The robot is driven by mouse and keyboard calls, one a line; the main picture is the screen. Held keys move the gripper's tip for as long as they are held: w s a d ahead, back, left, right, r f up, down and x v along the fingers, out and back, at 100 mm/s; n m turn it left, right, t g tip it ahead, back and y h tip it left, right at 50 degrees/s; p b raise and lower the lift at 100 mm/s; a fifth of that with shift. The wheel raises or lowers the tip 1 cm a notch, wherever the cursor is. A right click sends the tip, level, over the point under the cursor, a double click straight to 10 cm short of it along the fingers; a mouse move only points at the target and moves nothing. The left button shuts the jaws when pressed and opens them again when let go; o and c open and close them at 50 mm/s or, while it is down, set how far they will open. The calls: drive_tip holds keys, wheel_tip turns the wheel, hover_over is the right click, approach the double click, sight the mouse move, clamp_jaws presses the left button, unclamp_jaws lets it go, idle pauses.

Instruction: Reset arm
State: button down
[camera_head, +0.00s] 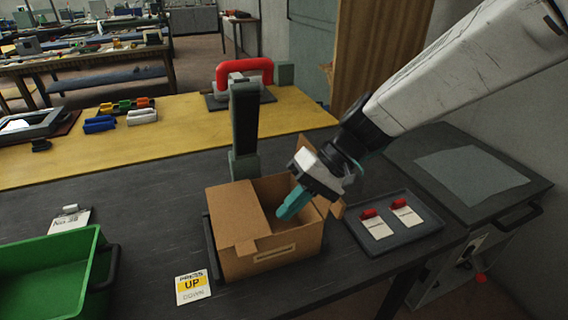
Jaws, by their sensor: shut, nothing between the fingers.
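My gripper (292,203) has teal fingers and is shut with nothing between them. It points down and to the left, over the open cardboard box (270,259). The fingertips are at the box's opening, near its right side; I cannot tell how deep they reach. My white arm comes in from the upper right. The box has its flaps open, and its inside is mostly hidden by the front wall and a flap.
A green bin (55,265) stands at the lower left. A dark tray (394,222) with two red-topped cards lies right of the box. A dark grey post (245,125) and a red-handled device (243,72) stand behind the box. The yellow table strip (180,135) has free room.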

drive_tip(key=s+d+r+m+t+h, duration=0.1)
drive_tip(key=s+d, duration=0.3)
drive_tip(key=d, duration=0.5)
drive_tip(key=s+d+r+m+t+h, duration=0.2)
drive_tip(key=s+d+r+h, duration=0.2)
drive_tip(key=d, duration=0.5)
drive_tip(key=s+d+r+m+t+h, duration=0.1)
drive_tip(key=s+d+r+t+h, duration=0.1)
drive_tip(key=s+d, duration=0.4)
drive_tip(key=d+h, duration=0.1)
drive_tip(key=d, duration=0.2)
drive_tip(key=shift+d+r+m, duration=0.15)
drive_tip(key=shift+r+m, duration=0.1)
drive_tip(key=shift+m, duration=0.05)
drive_tip(key=shift+s, duration=0.1)
